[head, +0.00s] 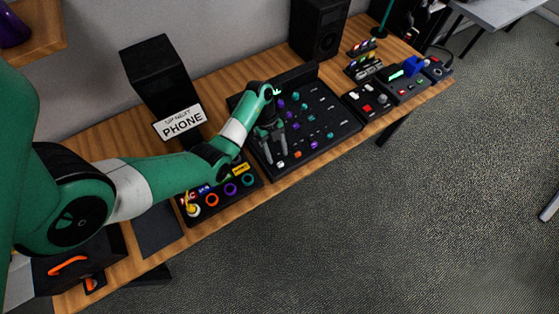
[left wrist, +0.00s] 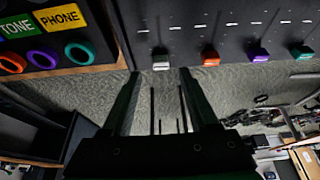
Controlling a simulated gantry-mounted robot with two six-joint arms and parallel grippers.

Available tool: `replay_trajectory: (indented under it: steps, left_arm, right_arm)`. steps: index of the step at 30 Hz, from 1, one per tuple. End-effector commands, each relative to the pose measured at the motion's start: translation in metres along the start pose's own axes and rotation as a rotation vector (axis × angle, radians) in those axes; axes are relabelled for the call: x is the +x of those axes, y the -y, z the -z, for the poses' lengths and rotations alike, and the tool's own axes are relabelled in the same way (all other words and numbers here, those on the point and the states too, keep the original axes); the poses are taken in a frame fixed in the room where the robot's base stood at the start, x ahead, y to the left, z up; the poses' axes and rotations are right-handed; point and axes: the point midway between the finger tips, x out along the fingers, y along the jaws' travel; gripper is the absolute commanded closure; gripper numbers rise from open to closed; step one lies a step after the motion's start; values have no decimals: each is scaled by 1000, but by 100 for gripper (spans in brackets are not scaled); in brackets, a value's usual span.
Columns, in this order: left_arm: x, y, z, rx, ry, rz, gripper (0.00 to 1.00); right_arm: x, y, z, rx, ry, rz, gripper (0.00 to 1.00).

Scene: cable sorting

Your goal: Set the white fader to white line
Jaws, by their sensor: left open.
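The black mixer board (head: 335,135) lies on the wooden bench, with rows of coloured knobs and faders. The white fader (head: 281,165) is at the near left end of the fader row. In the left wrist view the white fader (left wrist: 161,60) sits between the open fingertips, slightly beyond them in the picture; contact cannot be told. Short white lines, such as the white line (left wrist: 174,28), mark the board around the fader slots. My left gripper (head: 274,157) is open and points down over the board's near left part; it also shows in the left wrist view (left wrist: 158,75). My right gripper is not in view.
The orange fader (left wrist: 210,57) stands right of the white one, with purple (left wrist: 258,53) and teal (left wrist: 302,51) faders beyond. A panel with coloured rings (head: 262,183) is left of the board. A PHONE sign (head: 181,122) and a black speaker (head: 158,72) stand behind.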

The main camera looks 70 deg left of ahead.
Motion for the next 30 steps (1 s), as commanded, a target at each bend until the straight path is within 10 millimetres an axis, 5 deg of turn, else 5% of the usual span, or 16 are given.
replay_trajectory:
  steps: [6,16,26,30]
  left_arm:
    - [35,0,0,1,0,0,40]
    - [38,0,1,1,1,1,40]
    - [38,0,1,1,1,1,98]
    - [38,0,1,1,1,1,100]
  right_arm:
    - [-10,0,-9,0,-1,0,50]
    - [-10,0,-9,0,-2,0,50]
    - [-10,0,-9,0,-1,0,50]
    - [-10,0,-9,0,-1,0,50]
